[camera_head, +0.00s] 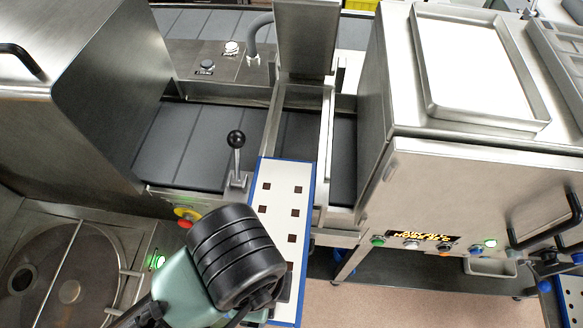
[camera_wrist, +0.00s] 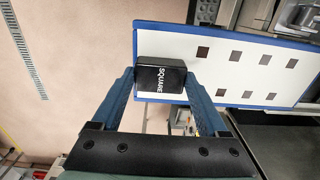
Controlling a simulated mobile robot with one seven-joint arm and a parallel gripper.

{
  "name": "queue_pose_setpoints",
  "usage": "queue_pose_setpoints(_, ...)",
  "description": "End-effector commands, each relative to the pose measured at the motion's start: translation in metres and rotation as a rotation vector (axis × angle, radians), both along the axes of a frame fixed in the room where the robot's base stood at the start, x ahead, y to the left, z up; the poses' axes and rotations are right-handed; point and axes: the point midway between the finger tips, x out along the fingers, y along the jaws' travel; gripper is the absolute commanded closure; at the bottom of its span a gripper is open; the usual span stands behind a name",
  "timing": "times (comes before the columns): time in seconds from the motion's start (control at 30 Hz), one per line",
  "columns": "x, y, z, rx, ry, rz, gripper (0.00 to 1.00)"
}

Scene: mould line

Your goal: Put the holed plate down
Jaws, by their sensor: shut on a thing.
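The holed plate (camera_head: 286,195) is white with a blue rim and two rows of dark square holes. In the head view it extends beyond my arm, in front of the conveyor's rails; its near part is hidden. In the wrist view the plate (camera_wrist: 232,73) runs off to the right. A black block marked SQUARE (camera_wrist: 161,79) sits at its near end. My gripper (camera_wrist: 160,84) is shut on this block, one blue finger on each side. My fingertips are hidden in the head view. I cannot tell whether the plate touches anything beneath it.
A dark belt (camera_head: 180,150) runs behind the plate, with a black-knobbed lever (camera_head: 236,140) close to its left. Steel housings stand left (camera_head: 75,120) and right (camera_head: 440,185). The right one carries a white tray (camera_head: 475,65) and a row of buttons. Bare floor (camera_head: 395,300) shows front right.

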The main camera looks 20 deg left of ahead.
Motion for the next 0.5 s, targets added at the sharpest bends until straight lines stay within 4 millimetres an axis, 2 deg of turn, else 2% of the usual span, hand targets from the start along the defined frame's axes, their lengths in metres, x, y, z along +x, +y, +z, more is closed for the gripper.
queue_pose_setpoints(0.2, 0.053, 0.010, 0.004, -0.004, -0.001, 0.000, 1.00)
queue_pose_setpoints(0.5, 0.119, 0.026, 0.002, 0.001, 0.000, -0.001, 1.00)
